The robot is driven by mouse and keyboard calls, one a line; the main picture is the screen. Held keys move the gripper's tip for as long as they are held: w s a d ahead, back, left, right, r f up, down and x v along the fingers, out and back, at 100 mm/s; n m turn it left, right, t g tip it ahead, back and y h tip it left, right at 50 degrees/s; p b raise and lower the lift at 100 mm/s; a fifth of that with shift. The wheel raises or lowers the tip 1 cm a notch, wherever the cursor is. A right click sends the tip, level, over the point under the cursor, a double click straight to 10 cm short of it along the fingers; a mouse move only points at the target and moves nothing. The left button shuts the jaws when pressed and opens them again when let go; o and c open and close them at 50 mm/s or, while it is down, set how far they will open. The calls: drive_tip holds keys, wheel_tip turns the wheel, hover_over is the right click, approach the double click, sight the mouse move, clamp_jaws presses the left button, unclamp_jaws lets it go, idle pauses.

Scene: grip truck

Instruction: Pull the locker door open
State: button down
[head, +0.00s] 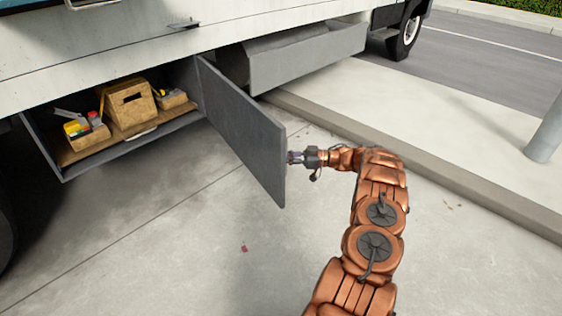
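The grey locker door (242,128) stands swung out from the underside of the white truck, hinged at its far left edge. The locker (118,150) behind it is open to view, with its inside showing. My gripper (292,157) is at the door's free right edge, coming from the right. Its fingertips are at or beside that edge. They are too small, and partly hidden by the door, to tell whether they are shut on it.
Inside the locker are a wooden box (130,103) and small bins with tools. Another grey compartment (308,58) juts out further right. A kerb (420,165) runs behind my arm, and a grey post (549,135) stands at the right. The concrete in front is clear.

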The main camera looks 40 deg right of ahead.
drive_tip(key=shift+s+d+f, duration=0.1)
drive_tip(key=shift+s+d, duration=0.15)
drive_tip(key=c, duration=1.3)
unclamp_jaws()
drive_tip(key=shift+s, duration=0.1)
drive_tip(key=shift+o, duration=0.8)
drive_tip(key=shift+w, duration=0.2)
drive_tip(key=shift+s, duration=0.1)
drive_tip(key=v, duration=1.1)
drive_tip(key=shift+s+d, duration=0.2)
drive_tip(key=shift+c, duration=0.3)
